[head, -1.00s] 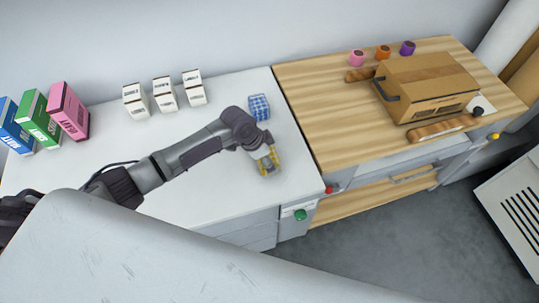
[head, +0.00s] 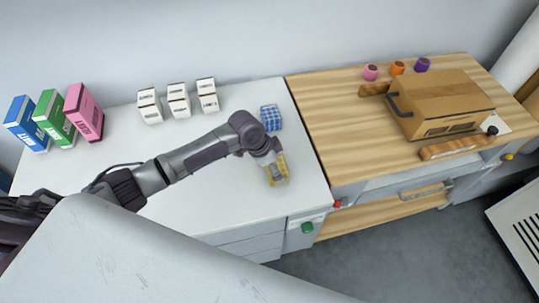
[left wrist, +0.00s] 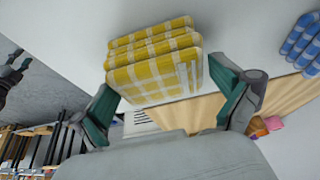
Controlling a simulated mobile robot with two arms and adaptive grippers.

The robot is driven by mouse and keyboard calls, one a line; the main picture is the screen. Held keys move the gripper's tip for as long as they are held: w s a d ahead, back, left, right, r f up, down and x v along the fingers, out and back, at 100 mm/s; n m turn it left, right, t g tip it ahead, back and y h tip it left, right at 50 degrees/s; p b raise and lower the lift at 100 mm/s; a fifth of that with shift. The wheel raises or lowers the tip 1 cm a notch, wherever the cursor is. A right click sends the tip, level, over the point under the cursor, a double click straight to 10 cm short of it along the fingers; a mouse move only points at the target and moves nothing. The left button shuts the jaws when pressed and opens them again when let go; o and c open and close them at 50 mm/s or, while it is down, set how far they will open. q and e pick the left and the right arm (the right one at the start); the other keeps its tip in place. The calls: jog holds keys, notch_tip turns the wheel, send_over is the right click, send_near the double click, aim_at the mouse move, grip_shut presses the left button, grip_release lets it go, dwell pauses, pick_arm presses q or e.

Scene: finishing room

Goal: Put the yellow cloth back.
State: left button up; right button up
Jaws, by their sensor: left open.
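The yellow-and-white checked cloth (head: 277,174) is a folded stack on the white counter, near its right front corner. In the left wrist view the cloth (left wrist: 155,60) shows several folded layers. My left gripper (head: 272,160) is open right at the cloth. In the left wrist view its two green-padded fingers (left wrist: 165,92) are apart, one on each side of the cloth's near end. I cannot tell whether either finger touches it. A blue checked cloth (head: 271,117) lies just behind, also in the left wrist view (left wrist: 304,45). My right gripper is not in view.
White boxes (head: 179,101) stand at the back of the counter (head: 225,205). Blue, green and pink boxes (head: 84,112) stand at left. A wooden bench (head: 345,150) at right bears a brown box (head: 440,103) and coloured spools (head: 397,68). Counter space left of my arm is clear.

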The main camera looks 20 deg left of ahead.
pick_arm(q)
jog(key=v, duration=1)
jog(key=shift+b, duration=0.4)
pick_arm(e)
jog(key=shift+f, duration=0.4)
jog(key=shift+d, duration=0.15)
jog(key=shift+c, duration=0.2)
